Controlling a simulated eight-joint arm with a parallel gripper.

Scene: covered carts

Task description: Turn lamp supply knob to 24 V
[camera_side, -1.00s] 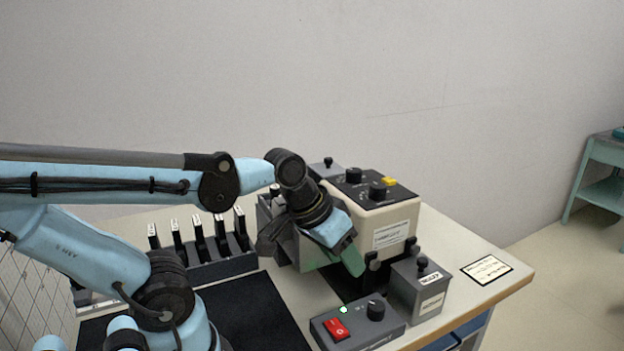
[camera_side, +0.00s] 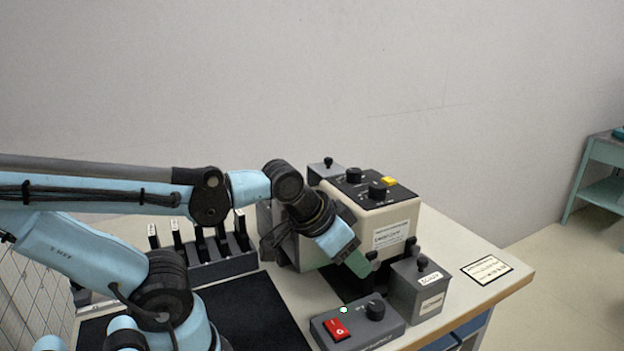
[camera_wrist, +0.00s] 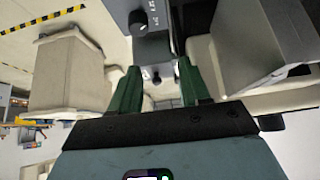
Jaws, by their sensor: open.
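The lamp supply (camera_side: 352,335) is a low grey box at the cart's front, with a red rocker switch (camera_side: 336,329) and a green light. Its black knob (camera_side: 376,309) stands upright on top at the right; its setting is too small to read. My gripper (camera_side: 362,265) is open, with green fingers slanting down above and behind the knob, apart from it. In the wrist view my gripper (camera_wrist: 158,90) shows two spread green fingers with no knob between them. A black knob on a grey face (camera_wrist: 137,21) shows beyond them; I cannot tell which knob it is.
A cream unit (camera_side: 396,222) with a black top, knobs and a yellow button stands just behind my gripper. A grey box (camera_side: 419,290) with a top knob is right of the lamp supply. A slotted rack (camera_side: 215,268) and black mat (camera_side: 255,318) lie to the left.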

